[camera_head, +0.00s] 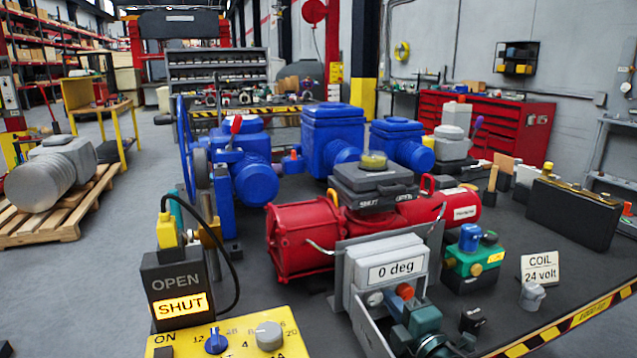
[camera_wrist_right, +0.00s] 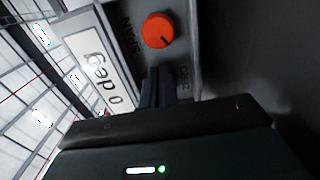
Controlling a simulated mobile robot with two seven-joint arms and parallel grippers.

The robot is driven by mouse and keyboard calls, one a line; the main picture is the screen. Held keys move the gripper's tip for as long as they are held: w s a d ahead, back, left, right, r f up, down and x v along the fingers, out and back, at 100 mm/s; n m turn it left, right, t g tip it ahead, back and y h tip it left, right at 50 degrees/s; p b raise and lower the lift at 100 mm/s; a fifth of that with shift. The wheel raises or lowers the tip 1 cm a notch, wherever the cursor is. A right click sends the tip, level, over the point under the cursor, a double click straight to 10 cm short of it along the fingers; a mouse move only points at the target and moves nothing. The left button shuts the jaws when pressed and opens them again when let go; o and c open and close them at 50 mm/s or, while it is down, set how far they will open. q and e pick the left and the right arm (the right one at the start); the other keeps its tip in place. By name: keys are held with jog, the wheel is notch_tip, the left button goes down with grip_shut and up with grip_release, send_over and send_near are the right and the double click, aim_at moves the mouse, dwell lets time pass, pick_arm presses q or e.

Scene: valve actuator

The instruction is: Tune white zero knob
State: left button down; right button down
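The grey positioner box (camera_head: 385,262) reads "0 deg" on its front; the label also shows in the wrist view (camera_wrist_right: 101,70). A white knob (camera_head: 374,298) sits low on it, left of an orange knob (camera_head: 404,290). In the right wrist view the orange knob (camera_wrist_right: 158,30) is by the word SPAN, and the ZERO lettering is beside my fingers. My right gripper (camera_wrist_right: 157,74) points at the box with its dark fingers close together. The white knob is hidden there behind the fingers; contact cannot be told. My left gripper is not in view.
A red actuator (camera_head: 300,240) stands behind the box. A grey bracket plate (camera_head: 372,325) is close to my right gripper. A green valve (camera_head: 470,262) and a coil sign (camera_head: 540,268) stand to the right. A yellow panel (camera_head: 290,345) with blue and grey knobs is at front left.

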jog(key=shift+s+a+f, duration=0.15)
jog(key=shift+a, duration=0.05)
jog(key=shift+d, duration=0.3)
jog(key=shift+v, duration=2.9)
jog(key=shift+d, duration=0.15)
